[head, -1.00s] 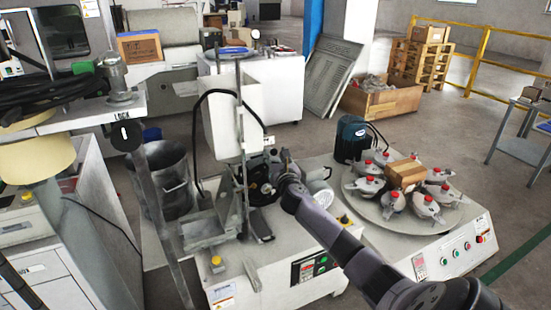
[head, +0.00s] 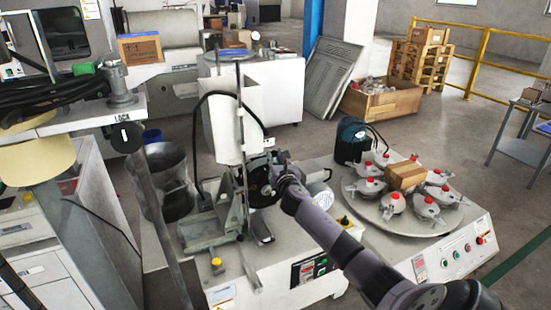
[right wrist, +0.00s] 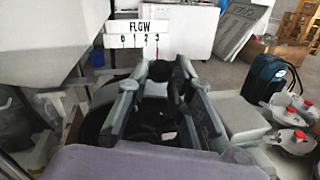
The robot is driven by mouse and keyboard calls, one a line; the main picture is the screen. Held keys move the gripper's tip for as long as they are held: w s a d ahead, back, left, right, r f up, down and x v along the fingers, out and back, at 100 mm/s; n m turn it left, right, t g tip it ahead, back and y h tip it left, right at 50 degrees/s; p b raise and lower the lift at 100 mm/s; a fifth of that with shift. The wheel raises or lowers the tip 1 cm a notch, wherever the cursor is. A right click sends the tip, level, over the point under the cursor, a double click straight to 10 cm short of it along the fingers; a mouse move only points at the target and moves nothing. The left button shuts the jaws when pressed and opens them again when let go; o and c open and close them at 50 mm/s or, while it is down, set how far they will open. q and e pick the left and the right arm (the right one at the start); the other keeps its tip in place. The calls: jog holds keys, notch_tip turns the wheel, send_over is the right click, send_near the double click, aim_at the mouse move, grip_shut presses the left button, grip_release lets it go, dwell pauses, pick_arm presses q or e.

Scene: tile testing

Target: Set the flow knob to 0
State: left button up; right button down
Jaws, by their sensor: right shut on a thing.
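The white FLOW plate (right wrist: 140,34) with the digits 0 to 3 shows in the right wrist view, above my fingers. A thin red mark stands at its right end, near the 3. The plate is tiny in the head view (head: 268,142). My right gripper (right wrist: 160,74) is shut on a dark round knob (right wrist: 157,70) just below the plate. The fingers cover much of the knob, and I cannot read its setting from its own surface. In the head view my right gripper (head: 272,174) is at the machine's middle, partly hidden by its own wrist.
The white hopper (head: 226,130) stands left of the knob, with a black hose over it. A round table (head: 372,208) with several red-capped fixtures and a cardboard box (head: 404,175) is at right. A grey bin (head: 170,185) stands left.

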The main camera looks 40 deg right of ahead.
dwell(0.3)
jog(key=shift+a, duration=0.1)
jog(key=a, duration=0.1)
jog(key=w+a, duration=0.1)
jog(key=a, duration=0.1)
jog(key=shift+w+a+p, duration=0.1)
jog(key=shift+a+p, duration=0.2)
jog(key=shift+p, duration=0.1)
jog(key=c, duration=1.4)
grip_release()
jog(key=shift+a, duration=0.1)
pick_arm(q)
notch_tip(320, 180, down, 3)
jog(key=shift+s+r, duration=0.1)
pick_arm(e)
jog(key=v, duration=1.2)
